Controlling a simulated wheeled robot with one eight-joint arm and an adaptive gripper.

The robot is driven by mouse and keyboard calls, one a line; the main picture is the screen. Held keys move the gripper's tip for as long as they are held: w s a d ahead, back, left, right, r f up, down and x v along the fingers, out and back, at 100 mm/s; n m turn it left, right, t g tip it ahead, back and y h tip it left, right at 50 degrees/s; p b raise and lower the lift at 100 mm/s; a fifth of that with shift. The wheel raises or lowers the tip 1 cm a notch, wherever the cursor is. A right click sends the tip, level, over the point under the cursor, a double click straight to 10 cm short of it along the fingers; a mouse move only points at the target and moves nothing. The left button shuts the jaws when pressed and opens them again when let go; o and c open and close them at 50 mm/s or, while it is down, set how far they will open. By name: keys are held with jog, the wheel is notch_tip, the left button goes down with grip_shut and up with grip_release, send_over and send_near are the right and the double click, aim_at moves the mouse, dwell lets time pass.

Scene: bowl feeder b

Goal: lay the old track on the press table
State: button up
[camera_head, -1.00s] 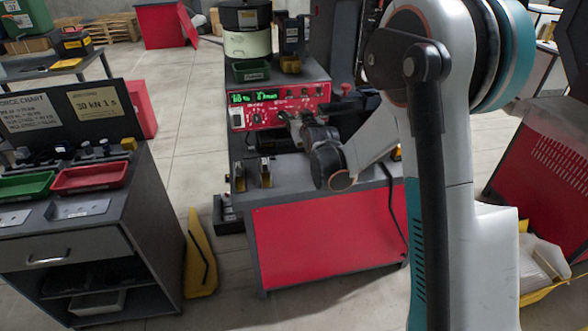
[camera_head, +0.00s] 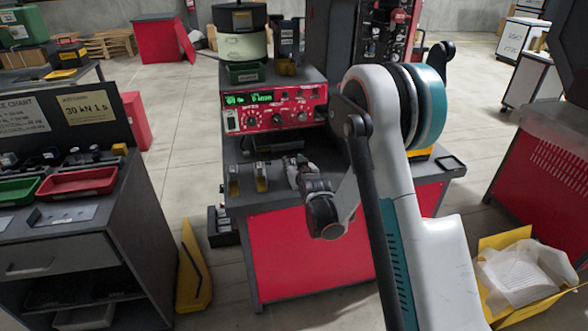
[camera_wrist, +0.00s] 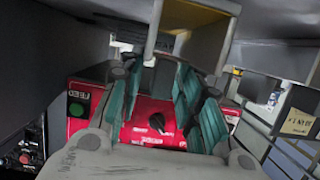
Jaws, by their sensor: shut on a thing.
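My gripper (camera_head: 298,172) is over the grey top of the middle bench (camera_head: 436,168), in front of the red control box (camera_head: 272,112). In the wrist view its teal-padded fingers (camera_wrist: 165,95) point up the picture and are shut on a channel-shaped piece, grey outside and yellow inside, which I take as the old track (camera_wrist: 208,45). The fingers cover part of it. In the head view I cannot make out the track clearly at the gripper. I cannot tell for sure which surface is the press table.
The left bench (camera_head: 122,200) holds a red tray (camera_head: 77,183), a green tray (camera_head: 18,190) and a board reading 30 kN 1 s. A yellow bin (camera_head: 545,309) stands right.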

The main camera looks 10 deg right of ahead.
jog(key=shift+f, duration=0.4)
jog(key=o, duration=1.2)
jog(key=shift+r, duration=0.15)
jog(key=s+r+g, duration=0.2)
jog(key=s+r, duration=0.4)
jog(key=s, duration=0.5)
jog(key=s+r+g+p, duration=0.15)
jog(key=s+r, duration=0.45)
jog(key=s, duration=0.6)
jog(key=s+r+g, duration=0.2)
jog(key=s+r, duration=0.4)
jog(key=s, duration=0.5)
jog(key=s+f+g, duration=0.1)
jog(key=s+g, duration=0.1)
jog(key=s, duration=1)
jog(key=shift+s, duration=0.25)
